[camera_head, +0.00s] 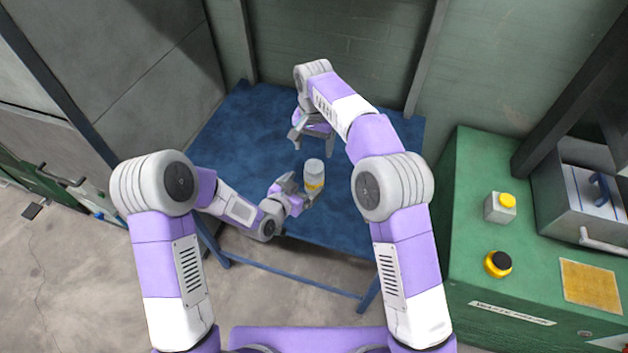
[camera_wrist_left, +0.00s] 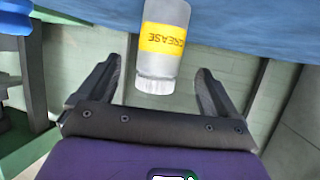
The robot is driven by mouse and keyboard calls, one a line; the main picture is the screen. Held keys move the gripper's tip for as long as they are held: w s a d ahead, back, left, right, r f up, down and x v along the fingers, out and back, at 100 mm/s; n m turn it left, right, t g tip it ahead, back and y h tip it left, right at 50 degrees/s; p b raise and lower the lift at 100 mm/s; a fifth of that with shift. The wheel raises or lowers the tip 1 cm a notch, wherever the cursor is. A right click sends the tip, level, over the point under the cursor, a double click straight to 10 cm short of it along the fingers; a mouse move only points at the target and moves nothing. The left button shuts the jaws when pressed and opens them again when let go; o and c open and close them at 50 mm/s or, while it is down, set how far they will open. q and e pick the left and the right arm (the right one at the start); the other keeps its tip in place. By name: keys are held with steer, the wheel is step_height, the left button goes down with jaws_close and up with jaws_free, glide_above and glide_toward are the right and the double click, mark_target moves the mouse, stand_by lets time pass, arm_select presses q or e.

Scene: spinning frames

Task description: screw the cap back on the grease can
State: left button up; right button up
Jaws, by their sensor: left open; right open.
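The grease can (camera_head: 314,168) is a pale grey cylinder with a yellow label, standing on the blue table (camera_head: 245,130). In the left wrist view the can (camera_wrist_left: 165,42) appears upside down, with a pale ribbed part at its lower end in the picture. My right gripper (camera_head: 313,146) is open and empty, beyond the can. No separate cap is visible.
A green cabinet (camera_head: 470,235) stands at the right. On it are a grey box with a yellow button (camera_head: 500,207), a yellow-and-black round item (camera_head: 498,264), a yellow pad (camera_head: 590,286) and a metal box (camera_head: 585,195). The table's left and far parts are clear.

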arm_select(q)
steer(key=x, duration=0.6)
steer(key=shift+w+d+f, duration=0.1)
steer(key=shift+w+d, duration=0.05)
steer(key=shift+w, duration=0.1)
